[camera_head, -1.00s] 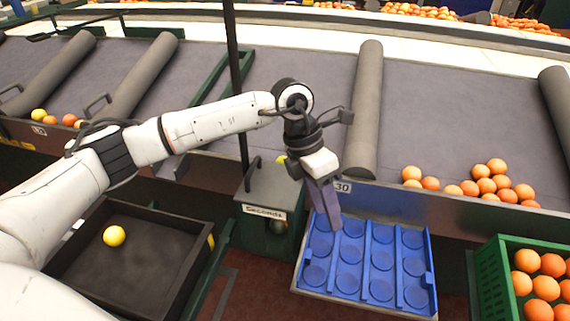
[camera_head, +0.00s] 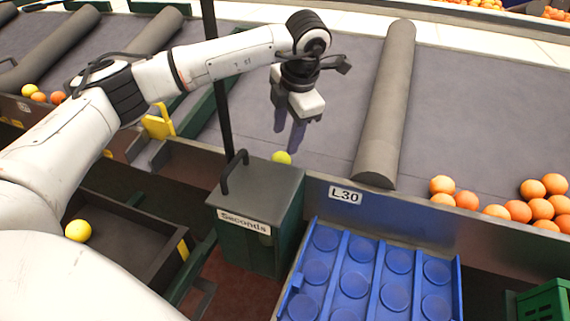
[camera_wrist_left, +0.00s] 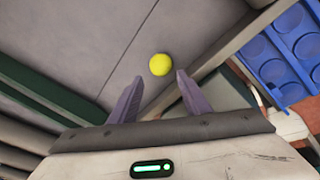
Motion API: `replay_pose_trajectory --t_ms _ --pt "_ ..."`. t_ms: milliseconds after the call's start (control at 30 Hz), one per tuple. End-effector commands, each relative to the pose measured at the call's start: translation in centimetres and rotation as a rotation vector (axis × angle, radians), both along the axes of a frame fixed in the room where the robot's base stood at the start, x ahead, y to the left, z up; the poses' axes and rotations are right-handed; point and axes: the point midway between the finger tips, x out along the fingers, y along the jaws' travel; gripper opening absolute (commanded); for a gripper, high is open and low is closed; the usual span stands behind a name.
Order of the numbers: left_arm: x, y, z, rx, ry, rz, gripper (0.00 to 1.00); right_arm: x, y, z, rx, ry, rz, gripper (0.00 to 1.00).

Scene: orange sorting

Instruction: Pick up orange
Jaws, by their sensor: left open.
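My left gripper (camera_head: 290,139) is open and empty, pointing down over the grey sorting surface behind the Seconds bin. A yellow-green fruit (camera_head: 281,158) lies at the front edge of that surface, just below and near the fingertips. In the left wrist view the fruit (camera_wrist_left: 159,64) lies ahead of the open fingers (camera_wrist_left: 153,91), roughly between their lines and apart from them. Several oranges (camera_head: 508,208) lie in a group at the front right of the surface. My right gripper is not in view.
The closed-topped Seconds bin (camera_head: 266,183) stands in front of the fruit. A blue tray (camera_head: 345,262) with round hollows is right of it. A grey roller (camera_head: 385,110) crosses the surface. A dark tray (camera_head: 130,235) holds a yellow fruit (camera_head: 78,231). A green crate (camera_head: 545,300) is at lower right.

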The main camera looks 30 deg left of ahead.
Motion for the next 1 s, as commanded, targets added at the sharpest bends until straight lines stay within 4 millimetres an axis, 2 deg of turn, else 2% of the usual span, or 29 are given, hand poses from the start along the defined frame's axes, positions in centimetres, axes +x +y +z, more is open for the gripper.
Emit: replay_pose_trajectory --t_ms 100,367,633,733,967,1000 --pt "0.2 0.5 -1.9 0.0 0.004 0.002 0.43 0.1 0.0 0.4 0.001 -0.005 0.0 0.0" --pt "0.5 1.0 -4.0 0.0 0.002 0.0 0.43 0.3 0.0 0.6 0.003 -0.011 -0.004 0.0" --pt "1.2 1.7 -7.8 0.0 0.003 0.001 0.43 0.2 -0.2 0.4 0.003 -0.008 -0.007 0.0" --pt "1.3 1.9 -8.4 0.0 0.001 0.0 0.43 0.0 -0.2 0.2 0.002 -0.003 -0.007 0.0" --pt "1.3 1.9 -8.5 -0.001 0.0 0.0 0.43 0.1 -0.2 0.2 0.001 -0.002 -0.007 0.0" --pt "1.3 1.9 -8.5 -0.001 0.0 0.0 0.38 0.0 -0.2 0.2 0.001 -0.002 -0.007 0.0"
